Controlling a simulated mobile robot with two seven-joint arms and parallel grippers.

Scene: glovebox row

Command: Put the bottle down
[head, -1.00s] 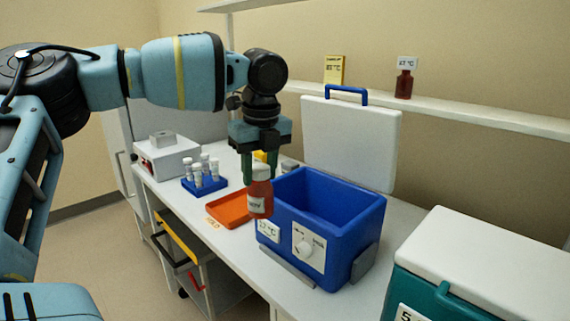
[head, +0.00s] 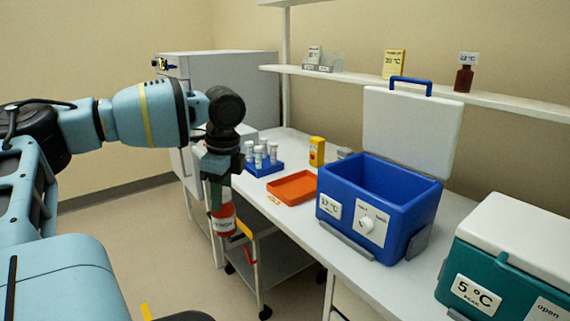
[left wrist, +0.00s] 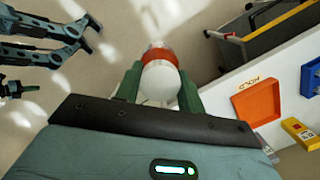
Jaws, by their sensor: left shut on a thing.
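The bottle (head: 224,219) is red-brown with a white label and hangs upright in my left gripper (head: 217,190). The gripper is shut on its upper part, in front of the bench's left edge and above the floor and a cart. In the left wrist view the bottle's white cap (left wrist: 160,82) sits between the green fingers, with a red band beyond it. My right gripper is not clearly in the head view; at the left of the left wrist view another dark gripper (left wrist: 80,38) shows with its fingers apart.
A cart (head: 265,262) stands under the bench's edge.

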